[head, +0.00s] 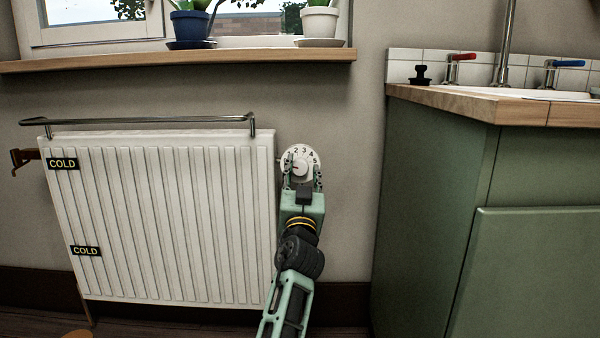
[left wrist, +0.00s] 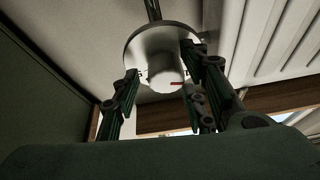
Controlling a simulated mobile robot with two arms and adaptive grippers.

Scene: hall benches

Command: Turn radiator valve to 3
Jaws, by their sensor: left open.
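The radiator valve (head: 300,155) is a round white dial with numbers 1 to 5 around its upper rim and a raised white knob in its middle. It is at the right end of the white radiator (head: 160,215). My left gripper (head: 303,176) is open just in front of the knob, with a finger on either side of it. In the left wrist view the fingers (left wrist: 164,78) flank the knob of the valve (left wrist: 160,45), which shows a small red mark. I cannot tell whether they touch it or which number it points to. My right gripper is not in view.
A metal rail (head: 140,121) runs along the radiator's top, below a wooden sill (head: 180,62) with a blue pot (head: 190,25) and a white pot (head: 319,22). Two COLD labels are on the radiator. A green cabinet (head: 435,200) with a sink stands at right; bare wall lies between.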

